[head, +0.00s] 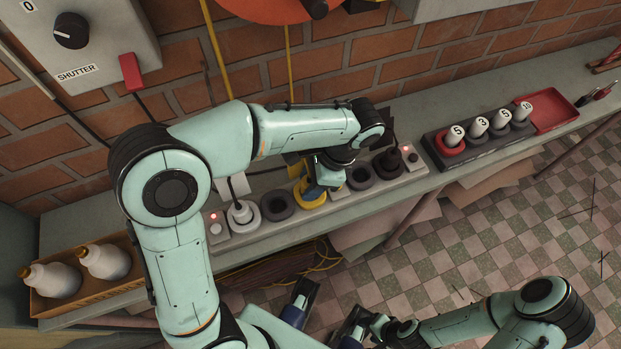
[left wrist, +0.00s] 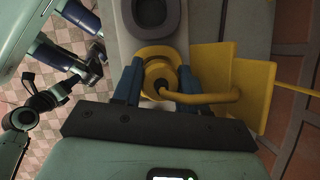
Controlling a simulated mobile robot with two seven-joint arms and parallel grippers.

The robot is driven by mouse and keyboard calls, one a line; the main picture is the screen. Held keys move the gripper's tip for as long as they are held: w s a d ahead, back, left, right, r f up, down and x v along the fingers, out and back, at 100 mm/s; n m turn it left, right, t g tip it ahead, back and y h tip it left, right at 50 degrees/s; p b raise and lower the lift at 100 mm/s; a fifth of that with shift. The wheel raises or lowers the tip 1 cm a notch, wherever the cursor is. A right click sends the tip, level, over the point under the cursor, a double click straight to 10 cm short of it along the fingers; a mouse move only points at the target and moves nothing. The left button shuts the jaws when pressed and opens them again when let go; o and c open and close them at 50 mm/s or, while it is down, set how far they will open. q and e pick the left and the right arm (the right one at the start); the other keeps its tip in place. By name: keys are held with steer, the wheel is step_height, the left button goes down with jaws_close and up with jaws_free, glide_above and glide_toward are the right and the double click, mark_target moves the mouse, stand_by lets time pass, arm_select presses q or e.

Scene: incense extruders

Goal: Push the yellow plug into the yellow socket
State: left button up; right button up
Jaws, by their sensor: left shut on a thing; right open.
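The yellow socket (head: 311,203) sits in the grey strip on the bench, partly hidden by my left arm; its yellow ring also shows in the left wrist view (left wrist: 158,51). My left gripper (head: 318,178) points down over it and is shut on the yellow plug (left wrist: 162,76). Its blue fingers stand on both sides of the plug, which overlaps the socket ring in the wrist view. I cannot tell how deep the plug sits. A yellow cable (left wrist: 222,97) bends right from it. My right gripper (head: 324,314) is open and empty, low in front of the bench.
Dark empty sockets (head: 278,206) lie between. A rack of numbered pieces (head: 478,137) stands right, a box with white bottles (head: 85,292) left.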

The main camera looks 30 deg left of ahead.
arm_select(q)
steer(key=shift+f, duration=0.4)
steer(key=o, duration=1.1)
steer(key=shift+o, duration=0.2)
steer(key=p+v, duration=0.3)
steer(key=v, duration=1)
steer(key=shift+r, duration=0.2)
steer(key=shift+d, duration=0.15)
